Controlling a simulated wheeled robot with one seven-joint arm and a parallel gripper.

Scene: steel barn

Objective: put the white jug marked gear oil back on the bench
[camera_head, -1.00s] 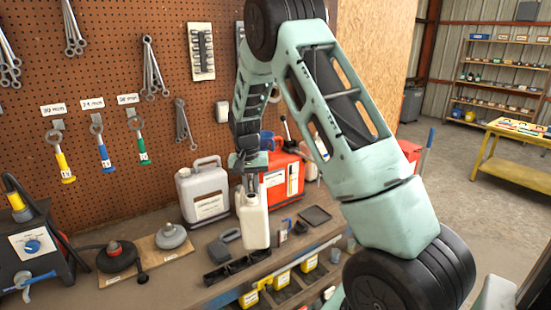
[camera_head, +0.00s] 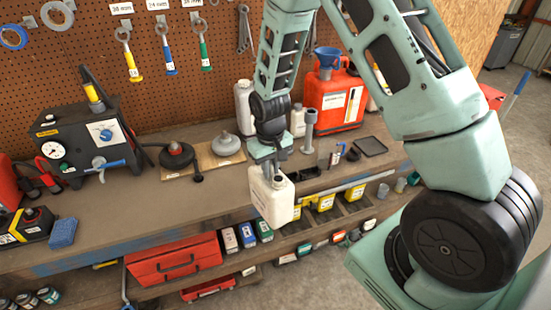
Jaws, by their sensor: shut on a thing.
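My gripper (camera_head: 270,153) points down and is shut on the white jug (camera_head: 270,201), by its top. The jug hangs nearly upright, with its open neck at the upper right. Any gear oil marking is too small to read. The bench (camera_head: 140,212) runs across behind it. In the picture the jug overlaps the bench's front edge, and its base shows against the lower shelf. The fingertips and the jug's handle are mostly hidden by the gripper.
A pale grey jug (camera_head: 243,102) and a red can (camera_head: 336,98) with a blue funnel stand at the back. Grinding discs (camera_head: 228,145) lie on a board left of my gripper. A black welder-like box (camera_head: 85,135) stands further left.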

